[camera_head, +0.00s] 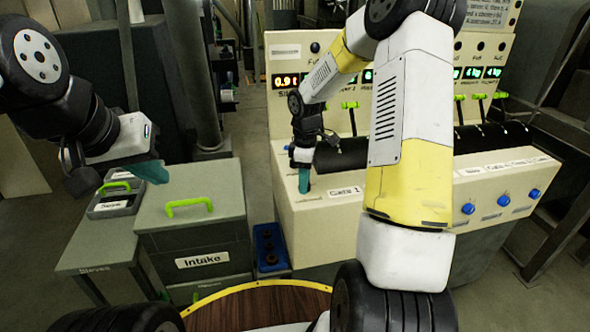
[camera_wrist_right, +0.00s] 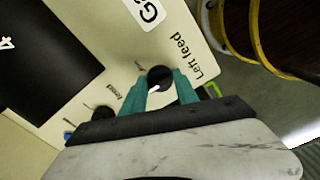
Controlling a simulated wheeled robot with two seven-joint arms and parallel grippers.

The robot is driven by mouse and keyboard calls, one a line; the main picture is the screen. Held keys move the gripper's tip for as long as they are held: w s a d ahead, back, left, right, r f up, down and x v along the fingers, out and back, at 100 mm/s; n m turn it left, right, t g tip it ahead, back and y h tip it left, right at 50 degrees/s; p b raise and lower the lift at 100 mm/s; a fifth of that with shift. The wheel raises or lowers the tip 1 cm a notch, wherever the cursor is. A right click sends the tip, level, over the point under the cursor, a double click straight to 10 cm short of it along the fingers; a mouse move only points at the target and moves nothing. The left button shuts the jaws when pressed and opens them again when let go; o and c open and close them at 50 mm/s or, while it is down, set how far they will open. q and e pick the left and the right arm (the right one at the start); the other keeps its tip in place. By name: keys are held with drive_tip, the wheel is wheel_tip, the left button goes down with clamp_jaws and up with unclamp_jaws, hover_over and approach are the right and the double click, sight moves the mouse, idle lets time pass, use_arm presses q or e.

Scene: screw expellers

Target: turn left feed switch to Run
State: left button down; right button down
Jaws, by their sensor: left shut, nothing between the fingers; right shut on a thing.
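The left feed switch is a round black knob (camera_wrist_right: 158,76) beside the printed words "Left feed" on the cream panel in the right wrist view. My right gripper (camera_wrist_right: 160,88) has its teal fingers shut on this knob, one on each side. A small pale mark shows on the knob, but I cannot tell which setting it points to. In the head view my right gripper (camera_head: 304,181) reaches down to the left end of the cream console (camera_head: 345,235) and hides the knob. My left gripper (camera_head: 153,171) is shut and empty, above and left of the Intake cabinet.
A second black knob (camera_wrist_right: 103,114) sits near the held one. The Intake cabinet (camera_head: 190,235) with a green handle stands left of the console. Blue buttons (camera_head: 503,201) line the console's right side. Levers with green grips (camera_head: 350,105) and a black roller stand behind.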

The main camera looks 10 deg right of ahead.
drive_tip(key=shift+m, duration=0.3)
drive_tip(key=m, duration=1.1)
drive_tip(key=shift+m, duration=0.3)
idle(0.3)
drive_tip(key=c, duration=0.9)
unclamp_jaws()
drive_tip(key=shift+c, duration=0.2)
drive_tip(key=shift+r, duration=3.9)
